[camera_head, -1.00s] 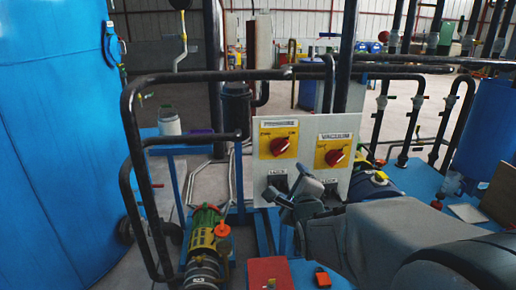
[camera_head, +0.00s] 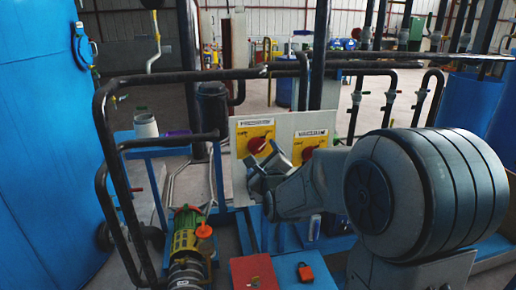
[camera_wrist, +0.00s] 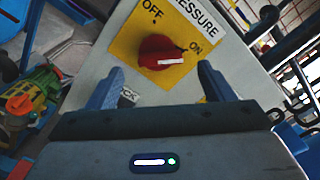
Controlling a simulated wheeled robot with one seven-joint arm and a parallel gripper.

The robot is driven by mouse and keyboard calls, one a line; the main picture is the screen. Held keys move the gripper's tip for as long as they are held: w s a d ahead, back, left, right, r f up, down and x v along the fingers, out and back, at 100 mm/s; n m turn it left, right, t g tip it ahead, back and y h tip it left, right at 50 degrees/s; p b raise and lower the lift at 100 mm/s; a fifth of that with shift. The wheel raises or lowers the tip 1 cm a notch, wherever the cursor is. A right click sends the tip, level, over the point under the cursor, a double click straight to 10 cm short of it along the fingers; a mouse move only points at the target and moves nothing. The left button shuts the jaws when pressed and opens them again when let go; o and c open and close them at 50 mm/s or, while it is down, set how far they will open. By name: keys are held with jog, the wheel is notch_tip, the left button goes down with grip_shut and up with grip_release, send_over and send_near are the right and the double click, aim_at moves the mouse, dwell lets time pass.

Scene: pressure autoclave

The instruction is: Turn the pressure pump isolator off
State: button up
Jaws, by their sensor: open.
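The pressure isolator is a red rotary knob (camera_head: 257,146) on a yellow plate at the left of a pale panel (camera_head: 235,186). In the wrist view the knob (camera_wrist: 160,55) lies ahead of and between my fingertips, its white marker pointing toward ON. The OFF label is at the plate's upper left. My gripper (camera_wrist: 160,80) is open and empty, with a finger on either side below the knob and apart from it. In the head view my gripper (camera_head: 266,172) is just below the knob and partly covers the panel's lower half.
Black pipe rails (camera_head: 190,76) run above and left of the panel. A green and yellow pump (camera_head: 187,228) stands at lower left.

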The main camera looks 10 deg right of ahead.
aim_at(259, 149)
jog(key=shift+w+p, duration=0.35)
jog(key=shift+w, duration=2.2)
jog(key=c, duration=0.9)
